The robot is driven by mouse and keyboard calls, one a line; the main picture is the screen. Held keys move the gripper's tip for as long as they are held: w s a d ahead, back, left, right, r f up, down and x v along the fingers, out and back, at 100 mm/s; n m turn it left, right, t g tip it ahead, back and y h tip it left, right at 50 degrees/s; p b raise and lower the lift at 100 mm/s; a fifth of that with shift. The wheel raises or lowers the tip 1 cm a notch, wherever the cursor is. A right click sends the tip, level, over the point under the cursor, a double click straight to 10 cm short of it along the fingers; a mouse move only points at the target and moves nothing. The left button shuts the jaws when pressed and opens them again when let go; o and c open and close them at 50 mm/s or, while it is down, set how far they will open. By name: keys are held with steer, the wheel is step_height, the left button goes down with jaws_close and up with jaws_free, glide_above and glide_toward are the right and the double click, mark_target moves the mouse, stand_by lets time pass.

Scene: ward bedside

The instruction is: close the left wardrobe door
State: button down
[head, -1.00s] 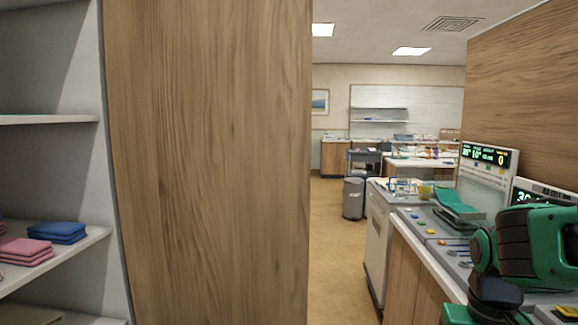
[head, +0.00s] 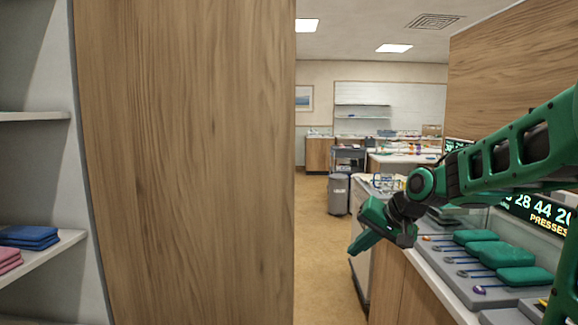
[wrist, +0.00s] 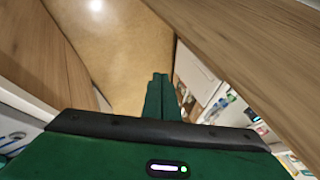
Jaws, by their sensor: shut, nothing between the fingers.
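The wooden wardrobe door (head: 190,160) stands open and fills the left-middle of the head view, its free edge upright near the middle. Left of it the wardrobe's pale inside shows, with shelves (head: 40,248). My gripper (head: 356,248) is shut and empty. In the head view it appears right of the door's free edge, with a gap in the picture, over the aisle beside the counter. Its closed green fingers also show in the wrist view (wrist: 160,82), above the tan floor. The door's handle and hinges cannot be made out.
Folded blue cloths (head: 28,236) and pink cloths (head: 8,262) lie on a shelf. A counter (head: 430,285) with green pads and a lit display runs along the right. A grey bin (head: 338,194) stands farther back. The tan floor (head: 322,250) between door and counter is clear.

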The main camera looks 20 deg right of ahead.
mark_target(289, 162)
steer(key=w+a+r+m+t+y, duration=0.1)
steer(key=w+a+r+t+y, duration=0.15)
steer(key=w+r+y, duration=0.55)
steer(key=w+a+r+m+t+y, duration=0.1)
steer(key=w+a+r+t, duration=0.15)
steer(key=w+r, duration=0.6)
steer(key=shift+t, duration=0.4)
steer(key=shift+w+a+r, duration=0.15)
steer(key=shift+a+r, duration=0.35)
steer(key=shift+a, duration=0.85)
steer(key=shift+w+a+r, duration=0.2)
steer(key=shift+a+r, duration=0.3)
steer(key=shift+a, duration=0.8)
steer(key=shift+w+a+r, duration=0.15)
steer(key=shift+a+r, duration=0.35)
steer(key=shift+a, duration=0.85)
steer(key=shift+s, duration=0.1)
